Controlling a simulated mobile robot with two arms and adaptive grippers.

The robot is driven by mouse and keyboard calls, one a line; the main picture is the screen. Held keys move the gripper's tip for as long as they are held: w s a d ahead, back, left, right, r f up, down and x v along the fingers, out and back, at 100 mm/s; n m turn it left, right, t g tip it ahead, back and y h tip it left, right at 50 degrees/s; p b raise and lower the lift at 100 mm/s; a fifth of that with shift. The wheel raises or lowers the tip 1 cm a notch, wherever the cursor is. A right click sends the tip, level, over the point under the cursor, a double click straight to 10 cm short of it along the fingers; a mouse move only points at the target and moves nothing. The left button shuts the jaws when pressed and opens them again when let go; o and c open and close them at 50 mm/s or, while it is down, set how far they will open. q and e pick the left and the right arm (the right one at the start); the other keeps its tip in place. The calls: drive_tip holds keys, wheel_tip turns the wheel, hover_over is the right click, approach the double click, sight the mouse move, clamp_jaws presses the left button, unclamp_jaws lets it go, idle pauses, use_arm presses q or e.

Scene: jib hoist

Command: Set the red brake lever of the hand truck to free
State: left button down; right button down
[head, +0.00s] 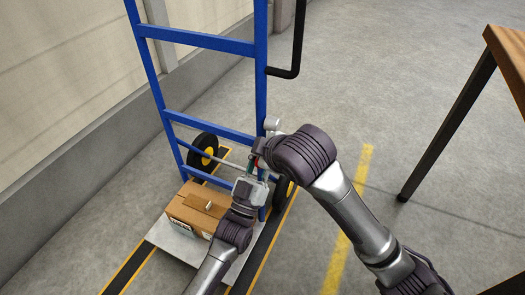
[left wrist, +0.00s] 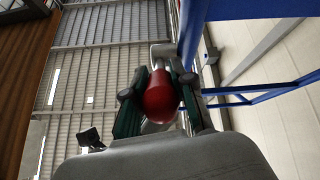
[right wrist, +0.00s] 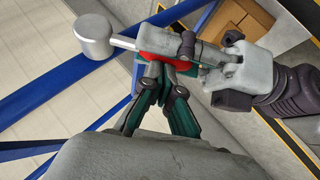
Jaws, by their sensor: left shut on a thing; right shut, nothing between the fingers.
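The blue hand truck (head: 260,90) stands upright in the head view. Its red brake lever has a rounded red knob, which fills the middle of the left wrist view (left wrist: 161,97). My left gripper (left wrist: 158,92) is shut on this knob, one finger on each side. In the right wrist view red parts of the lever (right wrist: 152,57) show at a pale rod with a grey cylinder (right wrist: 95,36) at its end. My right gripper (right wrist: 163,68) is shut and empty, its fingertips close against the red part; I cannot tell whether they touch. In the head view my arms largely hide the lever.
A cardboard box (head: 190,207) sits on the truck's toe plate (head: 165,237). Black wheels (head: 204,150) flank the frame. A black crank-shaped bar (head: 298,40) hangs right of the frame. A wooden table (head: 510,55) stands at the right. Floor between is open.

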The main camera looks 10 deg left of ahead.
use_arm(q)
drive_tip(key=shift+a, duration=0.15)
use_arm(e)
drive_tip(key=shift+w+d+f+t, duration=0.15)
drive_tip(key=shift+w+f, duration=0.05)
drive_tip(key=shift+f, duration=0.2)
drive_tip(key=shift+w+d+f+t, duration=0.15)
drive_tip(key=shift+f, duration=0.2)
use_arm(q)
drive_tip(key=c, duration=1.3)
unclamp_jaws()
drive_tip(key=o, duration=0.3)
drive_tip(key=shift+r, duration=0.1)
use_arm(e)
drive_tip(key=shift+d, duration=0.1)
drive_tip(key=shift+r, duration=0.1)
